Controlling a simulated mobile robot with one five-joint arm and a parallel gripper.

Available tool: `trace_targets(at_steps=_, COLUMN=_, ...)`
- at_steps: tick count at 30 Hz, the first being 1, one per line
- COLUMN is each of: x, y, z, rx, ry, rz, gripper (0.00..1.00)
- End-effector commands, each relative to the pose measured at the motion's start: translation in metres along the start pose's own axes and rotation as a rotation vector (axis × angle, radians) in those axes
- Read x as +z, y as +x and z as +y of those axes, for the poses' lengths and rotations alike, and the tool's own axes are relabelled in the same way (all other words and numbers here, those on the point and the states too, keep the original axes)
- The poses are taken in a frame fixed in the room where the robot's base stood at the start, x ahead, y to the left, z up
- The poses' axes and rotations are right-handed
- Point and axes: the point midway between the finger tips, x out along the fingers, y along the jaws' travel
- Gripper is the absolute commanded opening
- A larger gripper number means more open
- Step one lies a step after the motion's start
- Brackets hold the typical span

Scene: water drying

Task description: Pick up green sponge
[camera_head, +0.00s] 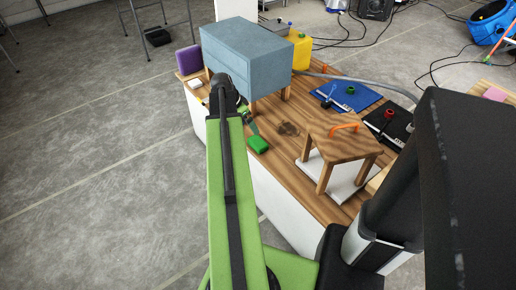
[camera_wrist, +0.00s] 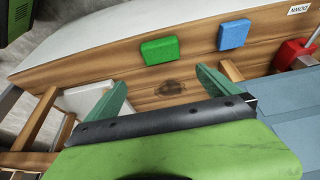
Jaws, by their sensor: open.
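The green sponge (camera_head: 258,144) lies flat on the wooden table near its front edge, beside a dark wet patch (camera_head: 288,129). In the wrist view the sponge (camera_wrist: 160,50) lies beyond the fingertips, roughly centred between them, with the wet patch (camera_wrist: 171,88) between the jaws. My gripper (camera_wrist: 162,80) is open and empty, with its two green fingers spread apart. In the head view my gripper (camera_head: 250,122) is partly hidden by my arm and hangs just behind the sponge. I see no contact with the sponge.
A blue sponge (camera_wrist: 233,34) lies beside the green one. A blue-grey cabinet (camera_head: 245,62) on legs stands at the back of the table (camera_head: 262,116). A small wooden stool (camera_head: 345,143) stands to the right. A red object (camera_wrist: 295,53) is at the right in the wrist view.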

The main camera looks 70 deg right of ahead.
Motion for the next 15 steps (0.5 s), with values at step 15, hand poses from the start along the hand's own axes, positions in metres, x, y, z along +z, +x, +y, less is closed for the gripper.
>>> trace_targets(at_steps=15, x=0.005, y=0.107, z=-0.002, rx=-0.001, ry=-0.003, rz=-0.001, gripper=1.0)
